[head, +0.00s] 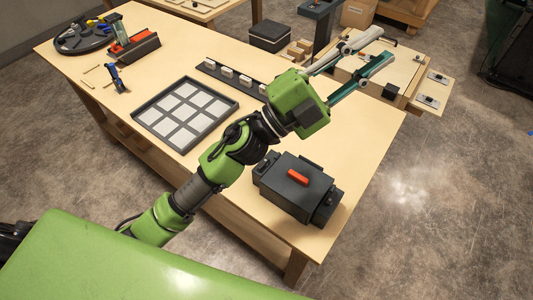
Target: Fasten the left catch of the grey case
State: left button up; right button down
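The grey case (288,204) is a dark grey box with an orange-red handle (298,177) on top. It sits closed-looking near the front right end of the wooden table. Dark blocks stick out at its left end (266,161) and right end (325,208); they may be the catches, but whether they are fastened is too small to tell. My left gripper (380,48) is open and empty, its two long fingers apart and pointing up and right. It is beyond the case, above the table's far right side, not touching the case. My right gripper is not in view.
A tray of pale squares (186,114) lies left of the case. A dark strip with white blocks (232,77) lies behind it. A red-and-grey tool holder (134,47) and a round dark tray (84,37) stand far left. Bare tabletop (372,128) lies right of my gripper's body.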

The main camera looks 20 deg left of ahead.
pick_arm(q)
jog(key=s+d+f+m+g+h, duration=0.2)
jog(key=s+d+m+g, duration=0.4)
jog(key=m+g, duration=0.4)
jog(key=m+g+y, duration=0.5)
jog(key=y, duration=1.6)
send_over(266, 159)
notch_tip(266, 159, down, 20)
notch_tip(266, 159, down, 12)
jog(key=p, duration=0.3)
jog(key=shift+f+p, duration=0.2)
jog(key=shift+p, duration=0.2)
jog(key=shift+f, duration=0.5)
